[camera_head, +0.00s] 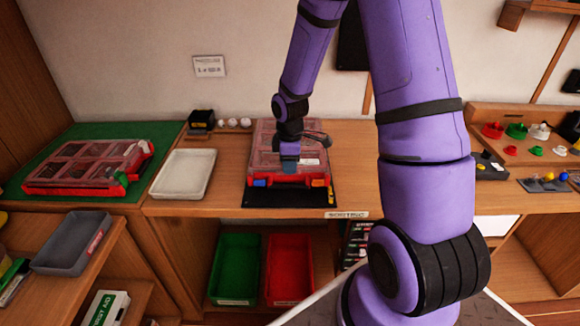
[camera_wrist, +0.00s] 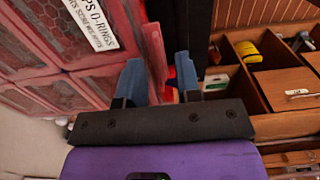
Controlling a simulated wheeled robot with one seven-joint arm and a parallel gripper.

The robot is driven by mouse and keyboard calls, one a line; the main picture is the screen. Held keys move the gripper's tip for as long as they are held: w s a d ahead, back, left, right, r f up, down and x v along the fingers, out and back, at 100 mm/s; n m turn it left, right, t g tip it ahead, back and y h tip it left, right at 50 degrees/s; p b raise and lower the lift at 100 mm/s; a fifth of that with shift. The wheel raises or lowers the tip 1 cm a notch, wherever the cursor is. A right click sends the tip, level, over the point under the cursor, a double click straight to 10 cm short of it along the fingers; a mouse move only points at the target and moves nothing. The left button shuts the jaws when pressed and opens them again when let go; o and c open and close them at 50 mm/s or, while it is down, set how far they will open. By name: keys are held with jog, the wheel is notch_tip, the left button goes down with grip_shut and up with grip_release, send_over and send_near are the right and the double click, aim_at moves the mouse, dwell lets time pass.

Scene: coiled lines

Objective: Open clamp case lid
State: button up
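The clamp case (camera_head: 262,150) is a red case with a clear compartmented lid, lying on a black mat (camera_head: 290,197) in the middle of the bench. The lid looks shut. A blue latch (camera_head: 260,183) and a yellow-orange latch (camera_head: 319,183) show on its front edge. My gripper (camera_head: 289,163) points down over the front part of the case. In the wrist view, the blue fingertips of my gripper (camera_wrist: 160,82) are apart, near the red front edge (camera_wrist: 156,50) of the case. The lid label (camera_wrist: 90,22) reads "PS O-RINGS" in part. Whether the fingers touch the edge cannot be told.
A similar red case (camera_head: 90,167) lies on a green mat at left. A white tray (camera_head: 183,173) stands between the cases. Green (camera_head: 235,268) and red (camera_head: 288,268) bins sit below the bench. Colored parts lie at right.

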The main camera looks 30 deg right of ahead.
jog(key=shift+f, duration=0.65)
jog(key=shift+c, duration=0.5)
grip_shut()
